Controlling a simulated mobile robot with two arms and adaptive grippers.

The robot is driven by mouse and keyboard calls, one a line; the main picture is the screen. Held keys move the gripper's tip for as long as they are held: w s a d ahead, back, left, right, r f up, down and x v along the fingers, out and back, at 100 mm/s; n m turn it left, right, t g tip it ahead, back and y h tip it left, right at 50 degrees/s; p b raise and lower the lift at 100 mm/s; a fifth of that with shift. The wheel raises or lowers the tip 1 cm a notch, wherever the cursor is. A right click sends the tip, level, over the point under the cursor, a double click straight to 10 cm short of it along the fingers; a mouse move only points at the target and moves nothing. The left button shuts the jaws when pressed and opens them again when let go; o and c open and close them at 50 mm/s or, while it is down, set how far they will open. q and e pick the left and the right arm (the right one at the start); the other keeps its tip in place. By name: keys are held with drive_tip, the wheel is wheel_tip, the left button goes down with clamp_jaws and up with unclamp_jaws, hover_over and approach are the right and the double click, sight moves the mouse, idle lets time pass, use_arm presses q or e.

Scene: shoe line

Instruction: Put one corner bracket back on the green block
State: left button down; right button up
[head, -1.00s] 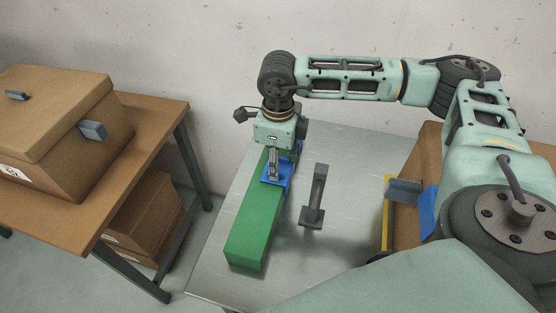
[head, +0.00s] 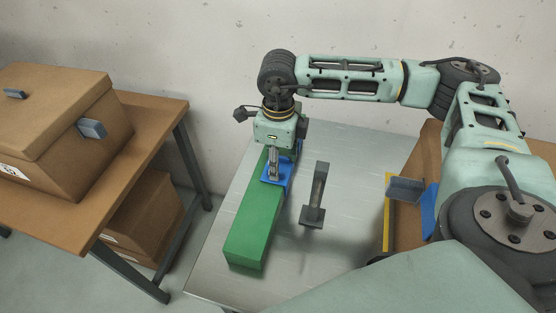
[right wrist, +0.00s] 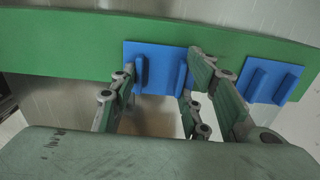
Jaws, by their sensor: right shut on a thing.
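The long green block (head: 255,220) lies on the metal table. My right gripper (head: 274,176) points down over the block, shut on a blue corner bracket (head: 286,182). In the right wrist view the held bracket (right wrist: 156,58) lies against the green block (right wrist: 60,45), its two ribs between the fingers (right wrist: 160,82). I cannot tell whether it is fully seated. A second blue bracket (right wrist: 284,88) is on the block further right in that view. In the head view the gripper hides part of the block's far end. My left gripper is not in view.
A dark grey handle-like part (head: 317,195) stands on the metal table (head: 335,255) right of the block. A brown box with a yellow edge (head: 387,215) is at the right, with grey and blue pieces.

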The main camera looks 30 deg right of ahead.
drive_tip(key=shift+f, duration=0.1)
idle(0.3)
drive_tip(key=o, duration=1.2)
drive_tip(key=shift+o, duration=0.5)
drive_tip(key=o, duration=0.3)
drive_tip(key=shift+o, duration=0.2)
drive_tip(key=shift+r+p, duration=1.95)
drive_tip(key=shift+r, duration=1.6)
